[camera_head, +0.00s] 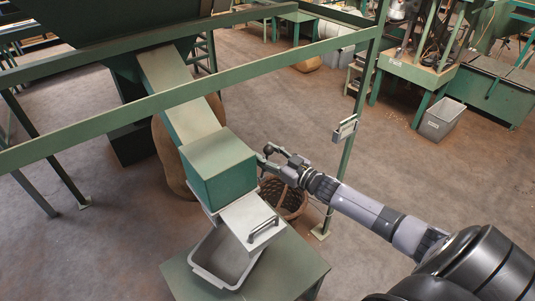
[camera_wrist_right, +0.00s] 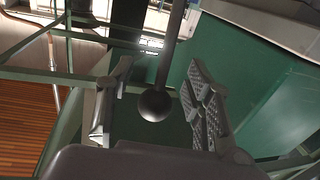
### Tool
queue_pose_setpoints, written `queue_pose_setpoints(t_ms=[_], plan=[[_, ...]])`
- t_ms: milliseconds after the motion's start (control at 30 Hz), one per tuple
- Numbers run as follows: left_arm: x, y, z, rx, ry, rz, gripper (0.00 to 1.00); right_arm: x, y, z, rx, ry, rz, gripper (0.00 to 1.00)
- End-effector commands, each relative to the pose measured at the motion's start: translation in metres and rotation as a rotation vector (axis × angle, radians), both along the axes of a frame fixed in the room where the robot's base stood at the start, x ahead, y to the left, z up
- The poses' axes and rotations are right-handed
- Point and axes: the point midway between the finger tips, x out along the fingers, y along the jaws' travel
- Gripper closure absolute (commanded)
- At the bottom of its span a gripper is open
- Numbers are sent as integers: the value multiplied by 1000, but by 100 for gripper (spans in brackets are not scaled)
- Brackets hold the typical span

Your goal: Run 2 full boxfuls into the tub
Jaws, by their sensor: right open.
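A green box (camera_head: 218,168) sits at the lower end of a sloping chute (camera_head: 178,95). A pale metal plate with a dark handle (camera_head: 250,217) juts from under the box. The grey tub (camera_head: 222,262) stands below it on a green table, partly covered by the plate; the visible inside looks bare. My right gripper (camera_head: 270,162) is at the right side of the box. In the right wrist view, a rod with a dark ball knob (camera_wrist_right: 155,105) hangs between the open fingers of this gripper (camera_wrist_right: 160,108), with gaps on both sides. My left gripper is out of view.
A green rail frame (camera_head: 190,95) crosses in front of the chute, with a post (camera_head: 360,110) right of my gripper. A wicker basket (camera_head: 288,200) stands behind my right arm. Another grey bin (camera_head: 440,119) is on the floor at right. Open floor lies between.

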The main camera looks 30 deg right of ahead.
Motion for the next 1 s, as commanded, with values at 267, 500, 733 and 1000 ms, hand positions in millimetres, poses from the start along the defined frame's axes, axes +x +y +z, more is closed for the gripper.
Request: queue_pose_setpoints(t_ms=[267, 500, 733, 1000], plan=[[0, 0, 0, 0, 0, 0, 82, 0, 0, 0, 0, 0, 0, 67], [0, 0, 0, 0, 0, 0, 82, 0, 0, 0, 0, 0, -1, 83], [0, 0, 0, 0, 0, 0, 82, 0, -1, 1, 0, 0, -2, 98], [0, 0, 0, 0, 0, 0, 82, 0, -2, 1, 0, -1, -3, 100]])
